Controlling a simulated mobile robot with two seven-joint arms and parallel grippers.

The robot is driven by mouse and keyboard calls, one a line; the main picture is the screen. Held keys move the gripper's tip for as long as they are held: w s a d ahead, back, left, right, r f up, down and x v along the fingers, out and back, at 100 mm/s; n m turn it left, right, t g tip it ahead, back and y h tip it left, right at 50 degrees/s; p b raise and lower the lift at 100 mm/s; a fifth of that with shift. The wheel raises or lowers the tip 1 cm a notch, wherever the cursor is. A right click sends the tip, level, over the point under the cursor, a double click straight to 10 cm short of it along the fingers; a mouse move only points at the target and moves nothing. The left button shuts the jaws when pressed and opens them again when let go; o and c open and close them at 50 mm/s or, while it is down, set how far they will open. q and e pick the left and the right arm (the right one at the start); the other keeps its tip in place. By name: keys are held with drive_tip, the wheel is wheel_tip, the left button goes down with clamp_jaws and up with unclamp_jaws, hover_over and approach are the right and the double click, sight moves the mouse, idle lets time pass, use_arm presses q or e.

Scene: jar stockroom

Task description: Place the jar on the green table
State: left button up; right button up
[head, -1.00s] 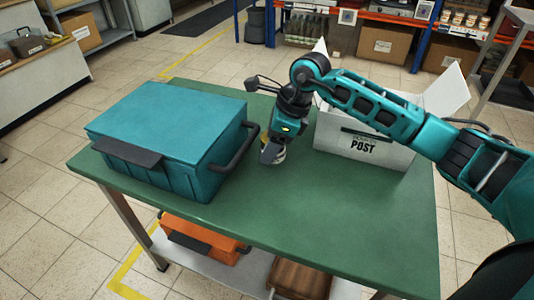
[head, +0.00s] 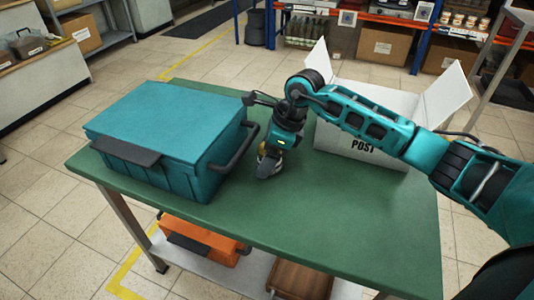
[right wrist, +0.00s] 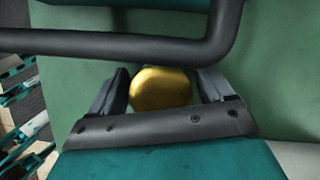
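The jar has a gold-yellow lid (right wrist: 162,89) and, in the head view, a pale body mostly hidden by my right gripper (head: 268,163). The jar is low over the green table (head: 330,210), to the right of the teal box; I cannot tell whether its base touches the tabletop. In the right wrist view the two fingers of my right gripper (right wrist: 163,92) stand on either side of the jar, close against it, and look shut on it. My left gripper is not in view.
A large teal box (head: 165,125) with dark handles stands on the table's left; its handle (right wrist: 215,40) is close to my right gripper. An open white POST box (head: 345,140) stands behind my right arm. The table's front right is clear. An orange case (head: 200,235) sits on the lower shelf.

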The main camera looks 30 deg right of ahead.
drive_tip(key=shift+o, duration=0.2)
drive_tip(key=shift+r, duration=0.25)
drive_tip(key=p+v, duration=0.2)
drive_tip(key=v, duration=0.9)
drive_tip(key=shift+s+d+r, duration=0.15)
drive_tip(key=shift+r, duration=0.2)
